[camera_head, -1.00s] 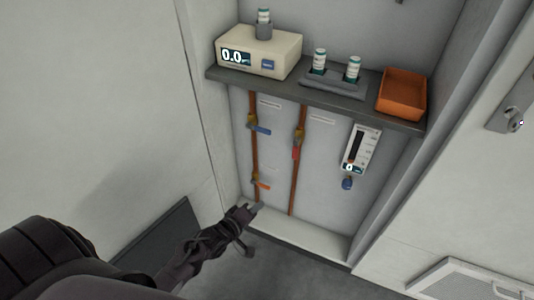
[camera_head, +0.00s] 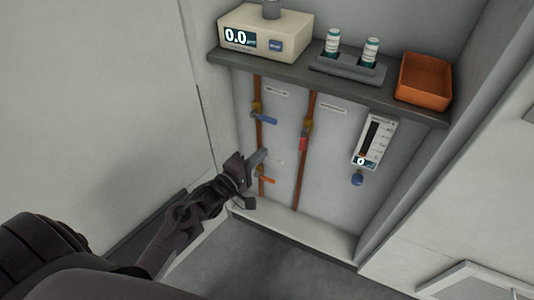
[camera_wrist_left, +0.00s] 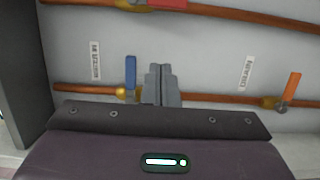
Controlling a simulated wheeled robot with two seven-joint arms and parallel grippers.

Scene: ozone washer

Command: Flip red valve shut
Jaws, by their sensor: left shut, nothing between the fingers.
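The red valve handle (camera_head: 303,143) sits on the right-hand copper pipe (camera_head: 299,180) and lies along that pipe. Part of it shows at the top edge of the left wrist view (camera_wrist_left: 167,3), cut off by the frame. My left gripper (camera_head: 262,156) is shut and empty, in front of the left-hand pipe, between the blue handle and the orange handle. It is left of the red handle and a little lower, apart from it. Its closed fingers also show in the left wrist view (camera_wrist_left: 161,75). My right gripper is out of view.
The blue handle (camera_head: 264,118) and orange handle (camera_head: 265,180) stand crosswise on the left-hand pipe. A shelf (camera_head: 290,80) overhangs the pipes, carrying a meter box (camera_head: 265,33), vials and an orange bin (camera_head: 424,82). A flow gauge (camera_head: 373,140) hangs right of the red valve.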

